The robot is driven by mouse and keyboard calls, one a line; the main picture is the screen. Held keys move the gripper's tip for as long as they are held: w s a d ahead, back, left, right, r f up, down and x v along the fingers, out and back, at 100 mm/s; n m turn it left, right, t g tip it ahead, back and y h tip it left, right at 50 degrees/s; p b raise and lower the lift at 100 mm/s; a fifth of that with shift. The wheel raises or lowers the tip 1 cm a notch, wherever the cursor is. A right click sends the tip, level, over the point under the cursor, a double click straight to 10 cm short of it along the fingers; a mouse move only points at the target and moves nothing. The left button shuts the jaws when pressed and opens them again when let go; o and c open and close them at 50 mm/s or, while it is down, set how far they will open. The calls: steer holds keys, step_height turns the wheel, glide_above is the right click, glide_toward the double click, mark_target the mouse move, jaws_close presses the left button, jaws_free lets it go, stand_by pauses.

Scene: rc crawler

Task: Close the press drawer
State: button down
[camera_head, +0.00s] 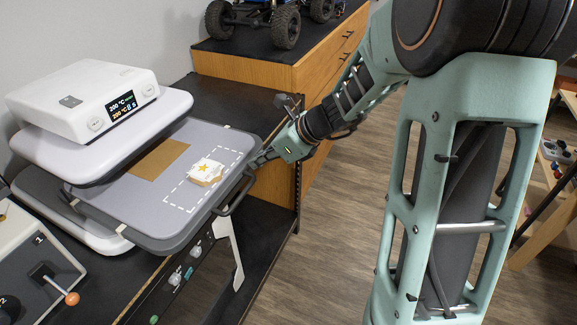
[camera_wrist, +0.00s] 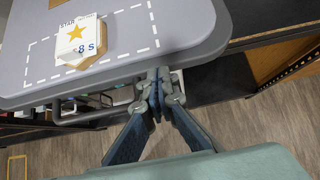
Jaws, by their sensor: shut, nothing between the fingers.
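The press drawer (camera_head: 125,187) is a grey tray pulled out from under the white heat press (camera_head: 88,100). A white star-printed piece (camera_head: 205,171) lies on it inside a dashed outline, beside a brown sheet (camera_head: 160,158). The drawer handle (camera_head: 234,196) is a dark bar along its front edge. My gripper (camera_head: 257,162) is shut and empty at the drawer's front edge, near the handle's far end. In the wrist view the shut fingertips (camera_wrist: 158,78) overlap the edge of the drawer (camera_wrist: 200,30); I cannot tell whether they touch it.
The press stands on a black bench (camera_head: 235,95). A wooden cabinet (camera_head: 315,75) with an RC crawler (camera_head: 275,18) on top stands behind. A control box (camera_head: 35,265) with an orange-knobbed lever is at lower left. Wooden floor (camera_head: 330,235) is open in front.

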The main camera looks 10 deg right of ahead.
mark_target(206, 144)
steer(key=w+a+p, duration=0.1)
steer(key=w+a, duration=0.2)
steer(key=a, duration=0.1)
steer(key=w+a+p, duration=0.1)
steer(key=w+a, duration=0.2)
steer(key=a, duration=0.1)
steer(key=w+a+p, duration=0.1)
steer(key=w+a, duration=0.2)
steer(key=a, duration=0.1)
steer(key=shift+w+a+p, duration=0.15)
steer(key=shift+a+p, duration=0.15)
steer(key=shift+a, duration=0.1)
